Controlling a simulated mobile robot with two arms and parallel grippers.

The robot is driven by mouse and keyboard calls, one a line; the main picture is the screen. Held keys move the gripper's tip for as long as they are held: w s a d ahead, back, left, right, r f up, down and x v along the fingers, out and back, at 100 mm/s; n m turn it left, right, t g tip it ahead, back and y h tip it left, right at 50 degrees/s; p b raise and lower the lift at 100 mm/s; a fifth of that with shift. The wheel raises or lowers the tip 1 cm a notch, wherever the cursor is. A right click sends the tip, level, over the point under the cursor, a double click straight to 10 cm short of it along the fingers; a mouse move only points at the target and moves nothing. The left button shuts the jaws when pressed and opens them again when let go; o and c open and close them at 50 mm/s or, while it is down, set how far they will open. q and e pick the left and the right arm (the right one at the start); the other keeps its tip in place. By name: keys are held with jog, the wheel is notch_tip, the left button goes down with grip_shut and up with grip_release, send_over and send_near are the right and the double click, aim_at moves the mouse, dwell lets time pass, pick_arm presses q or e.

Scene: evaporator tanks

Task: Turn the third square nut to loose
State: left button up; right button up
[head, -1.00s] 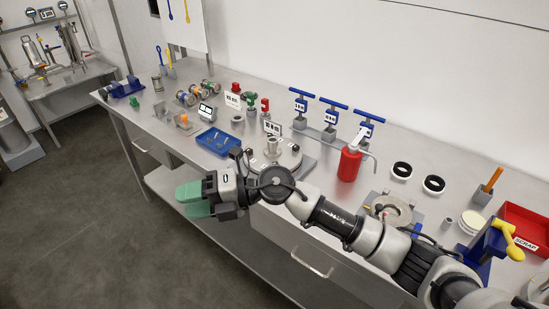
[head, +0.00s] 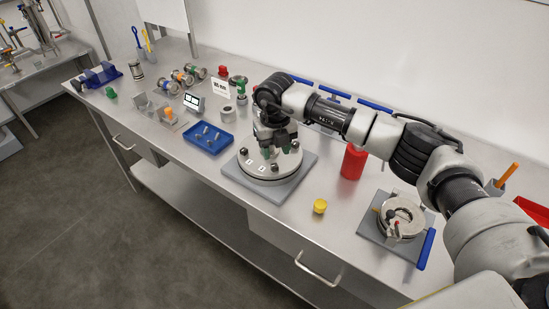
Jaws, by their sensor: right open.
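A round metal flange (head: 262,181) lies on a square grey base plate (head: 300,175) near the middle of the bench. Dark nuts, such as one at the left (head: 243,152), sit around its top, with small white labels beside some. The nuts are too small for me to tell which is the third or how each is turned. My right gripper (head: 277,150) points down over the flange, its green fingers apart. It hides the flange's centre and back, and I cannot tell whether a nut is between the fingers. My left gripper is not in view.
A blue tray (head: 208,138) with small metal parts stands left of the flange. A red bottle (head: 353,162) stands to the right. A yellow cap (head: 320,206) lies near the front edge. Another round fixture (head: 402,216) is farther right. My right arm spans the bench's right side.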

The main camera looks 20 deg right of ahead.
aim_at(275, 165)
jog(key=f, duration=0.3)
jog(key=shift+w+f+p, duration=0.25)
jog(key=shift+p, duration=0.1)
jog(key=shift+f, duration=1.2)
jog(key=shift+c, duration=0.7)
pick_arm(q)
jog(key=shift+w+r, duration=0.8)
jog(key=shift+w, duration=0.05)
pick_arm(e)
grip_shut()
